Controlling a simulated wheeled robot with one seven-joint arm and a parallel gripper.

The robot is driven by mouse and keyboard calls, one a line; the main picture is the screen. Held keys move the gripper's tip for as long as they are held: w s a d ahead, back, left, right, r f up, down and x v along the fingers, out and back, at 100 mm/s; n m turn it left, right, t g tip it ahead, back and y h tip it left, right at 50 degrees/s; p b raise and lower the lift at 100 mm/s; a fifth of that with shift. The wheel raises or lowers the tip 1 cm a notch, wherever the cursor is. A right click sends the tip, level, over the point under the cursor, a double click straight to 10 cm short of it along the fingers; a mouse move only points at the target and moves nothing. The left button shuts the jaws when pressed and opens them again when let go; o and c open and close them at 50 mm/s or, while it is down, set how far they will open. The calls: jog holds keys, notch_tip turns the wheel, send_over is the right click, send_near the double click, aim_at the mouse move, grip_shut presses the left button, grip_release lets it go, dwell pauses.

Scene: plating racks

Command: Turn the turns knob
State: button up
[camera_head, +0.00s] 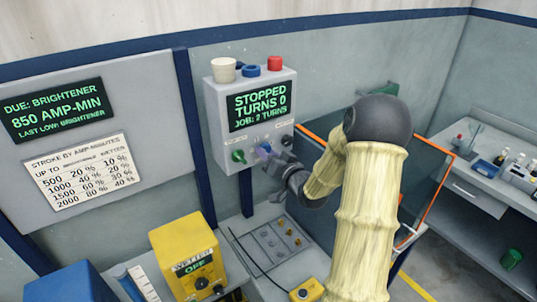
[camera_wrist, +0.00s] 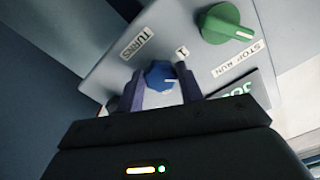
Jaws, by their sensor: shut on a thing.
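The grey control box (camera_head: 216,113) on the wall has a screen (camera_head: 259,106) reading "STOPPED TURNS 0 JOB: 2 TURNS". The blue turns knob (camera_wrist: 160,75) sits beside the label "TURNS" (camera_wrist: 137,44), with a "1" mark near it and a pale pointer line on its face. My gripper (camera_wrist: 163,91) has its two fingers on either side of this knob and is shut on it. In the head view my gripper (camera_head: 272,160) reaches the lower face of the box and partly hides the knob. The green stop/run knob (camera_wrist: 225,23) is next to it; it also shows in the head view (camera_head: 238,156).
A black knob (camera_head: 287,140) is at the box's lower right. A white cup (camera_head: 223,70), a blue item (camera_head: 250,71) and a red item (camera_head: 274,63) stand on top. Below are a yellow unit (camera_head: 186,250) and a grey panel (camera_head: 270,243). An orange-edged tank (camera_head: 436,200) stands right.

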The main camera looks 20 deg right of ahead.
jog(key=shift+m+p, duration=0.3)
jog(key=shift+m, duration=1.2)
jog(key=o, duration=1)
jog(key=shift+s, duration=0.1)
jog(key=s+d+b, duration=0.1)
jog(key=s+b, duration=0.2)
jog(key=s, duration=0.2)
jog(key=s+d+b, duration=0.1)
jog(key=s+b, duration=0.3)
jog(key=s, duration=0.2)
jog(key=s+d+b, duration=0.1)
jog(key=s+b, duration=0.2)
jog(key=s, duration=0.3)
jog(key=shift+d+b, duration=0.1)
jog(key=shift+b, duration=0.25)
